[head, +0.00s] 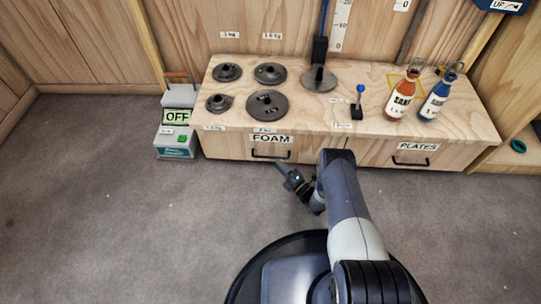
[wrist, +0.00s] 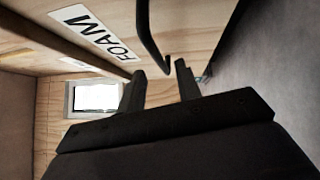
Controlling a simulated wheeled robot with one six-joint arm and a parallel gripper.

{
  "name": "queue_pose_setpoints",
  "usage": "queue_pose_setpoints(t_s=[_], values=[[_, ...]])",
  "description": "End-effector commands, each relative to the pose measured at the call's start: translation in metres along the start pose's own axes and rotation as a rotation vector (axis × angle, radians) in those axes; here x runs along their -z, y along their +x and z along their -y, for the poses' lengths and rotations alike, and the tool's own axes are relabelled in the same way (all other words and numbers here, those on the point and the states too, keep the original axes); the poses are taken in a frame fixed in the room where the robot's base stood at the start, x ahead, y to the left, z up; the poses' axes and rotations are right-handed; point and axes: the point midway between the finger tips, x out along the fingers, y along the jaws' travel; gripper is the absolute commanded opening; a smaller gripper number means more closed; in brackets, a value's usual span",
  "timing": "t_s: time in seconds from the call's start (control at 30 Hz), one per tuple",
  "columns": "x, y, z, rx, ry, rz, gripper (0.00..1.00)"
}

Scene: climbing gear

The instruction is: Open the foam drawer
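The foam drawer (head: 235,144) is in the left half of the wooden bench front, labelled FOAM, and looks shut, flush with the front. Its black bar handle (head: 262,156) sits below the label, and the handle also shows in the wrist view (wrist: 150,38). My gripper (head: 284,168) is just in front of the handle's right end. In the wrist view my gripper (wrist: 160,68) is open, its two dark fingers apart. One end of the handle appears in the gap between the fingertips. I cannot tell whether they touch it.
The plates drawer (head: 445,154) with its own handle is at the right. Weight plates (head: 267,103), a small blue-knobbed lever (head: 358,100) and two bottles (head: 404,93) stand on the bench top (head: 320,122). A device marked OFF (head: 176,142) stands left of the bench. The grey floor (head: 110,220) in front is clear.

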Motion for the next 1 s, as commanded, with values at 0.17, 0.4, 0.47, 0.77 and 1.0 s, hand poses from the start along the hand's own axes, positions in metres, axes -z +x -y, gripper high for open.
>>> queue_pose_setpoints(t_s=[0.17, 0.4, 0.47, 0.77, 1.0], values=[[0.001, 0.034, 0.002, -0.003, -0.001, -0.002, 0.33], [0.0, 0.056, 0.001, 0.0, 0.0, -0.001, 0.33], [0.0, 0.058, 0.001, 0.0, 0.001, 0.0, 0.33], [0.0, 0.058, 0.0, 0.0, 0.001, 0.001, 0.28], [0.0, 0.058, 0.0, 0.0, 0.001, 0.001, 0.09]])
